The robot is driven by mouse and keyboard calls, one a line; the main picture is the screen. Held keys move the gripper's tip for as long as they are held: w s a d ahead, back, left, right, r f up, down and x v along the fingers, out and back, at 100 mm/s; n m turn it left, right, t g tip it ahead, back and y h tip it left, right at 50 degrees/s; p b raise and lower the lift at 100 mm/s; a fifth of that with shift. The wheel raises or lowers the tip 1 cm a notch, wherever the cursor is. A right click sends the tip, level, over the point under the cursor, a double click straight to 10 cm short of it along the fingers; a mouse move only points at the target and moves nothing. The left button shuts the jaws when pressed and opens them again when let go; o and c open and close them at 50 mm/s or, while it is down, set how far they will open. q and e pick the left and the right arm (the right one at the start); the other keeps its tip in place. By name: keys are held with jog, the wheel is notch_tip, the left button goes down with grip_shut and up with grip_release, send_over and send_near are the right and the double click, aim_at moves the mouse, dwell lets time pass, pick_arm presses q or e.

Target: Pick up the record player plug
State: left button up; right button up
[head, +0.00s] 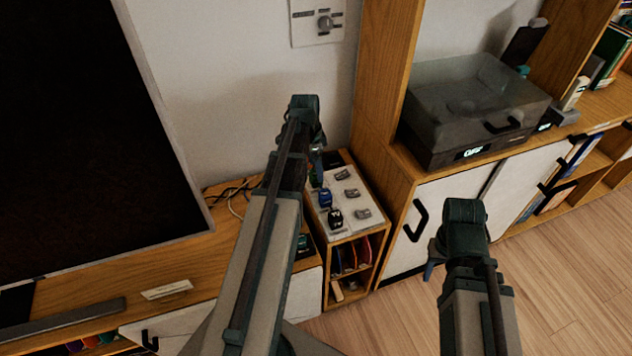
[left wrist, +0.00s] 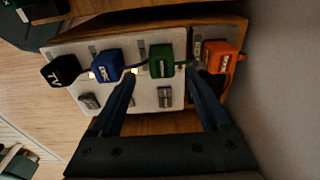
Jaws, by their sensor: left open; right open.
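The labels on the last three are too small to read surely, so I cannot tell which is the record player's. My left gripper (left wrist: 163,76) is open, with the green plug just beyond and between its fingertips. In the head view my left gripper (head: 317,165) hangs over the panel's far end. My right gripper (head: 431,264) is open, low before the cabinet.
The record player (head: 474,105) sits under a clear lid on the cabinet at right. A large TV screen (head: 80,130) stands at left. Loose cables (head: 232,192) lie beside the panel. A wall (left wrist: 285,90) is close on the right in the left wrist view.

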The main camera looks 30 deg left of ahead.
aim_at(316, 180)
pick_arm(q)
jog(key=f+b, duration=0.4)
jog(key=f, duration=0.1)
jog(key=shift+w, duration=0.25)
jog(key=shift+r, duration=0.1)
grip_shut()
